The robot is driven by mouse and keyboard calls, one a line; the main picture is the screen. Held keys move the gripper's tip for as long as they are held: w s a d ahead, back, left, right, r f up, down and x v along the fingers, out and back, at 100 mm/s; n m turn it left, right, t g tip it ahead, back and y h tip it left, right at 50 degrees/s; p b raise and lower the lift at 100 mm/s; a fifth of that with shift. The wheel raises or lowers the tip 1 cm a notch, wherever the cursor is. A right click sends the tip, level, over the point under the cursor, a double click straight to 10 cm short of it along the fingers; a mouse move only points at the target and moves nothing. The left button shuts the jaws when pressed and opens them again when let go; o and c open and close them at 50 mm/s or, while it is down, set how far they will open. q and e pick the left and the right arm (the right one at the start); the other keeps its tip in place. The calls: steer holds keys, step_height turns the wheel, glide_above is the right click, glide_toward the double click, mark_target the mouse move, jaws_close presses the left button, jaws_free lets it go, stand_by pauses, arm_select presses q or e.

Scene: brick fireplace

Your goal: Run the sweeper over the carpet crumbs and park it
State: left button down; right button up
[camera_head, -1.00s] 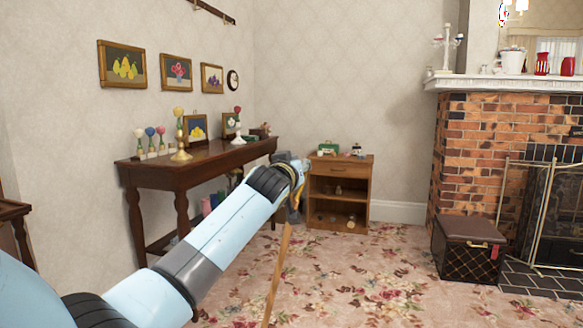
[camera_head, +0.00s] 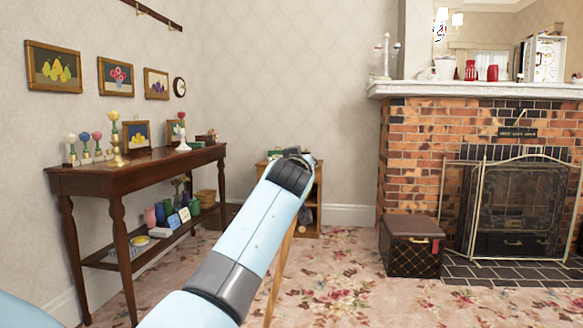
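My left arm reaches from the lower left to the picture's middle. Its gripper (camera_head: 301,200) is largely hidden behind the wrist. A thin wooden handle (camera_head: 280,272), likely the sweeper's, slants down from it and out of the bottom edge. The fingers are hidden, but the handle keeps its place at the gripper in both frames, so it appears gripped. The sweeper's head is out of view. The carpet (camera_head: 345,285) has a pink and red floral pattern; I cannot pick out crumbs on it. My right gripper is not in view.
A dark side table (camera_head: 150,172) with ornaments stands at the left wall. A small wooden cabinet (camera_head: 318,190) is partly behind my arm. A brown chest (camera_head: 411,246) sits by the brick fireplace (camera_head: 410,150), with a metal screen (camera_head: 515,208) and dark tiled hearth (camera_head: 500,271). Carpet before the chest is open.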

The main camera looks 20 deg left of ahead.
arm_select(q)
steer(key=shift+d+f, duration=0.1)
steer(key=shift+d, duration=0.05)
steer(key=c, duration=1.4)
jaws_free()
steer(key=shift+w+d, duration=0.1)
steer(key=shift+o, duration=0.2)
steer(key=shift+f, duration=0.15)
steer(key=shift+s+f, duration=0.25)
steer(key=shift+s, duration=0.05)
steer(key=r+v, duration=0.1)
steer(key=v, duration=0.6)
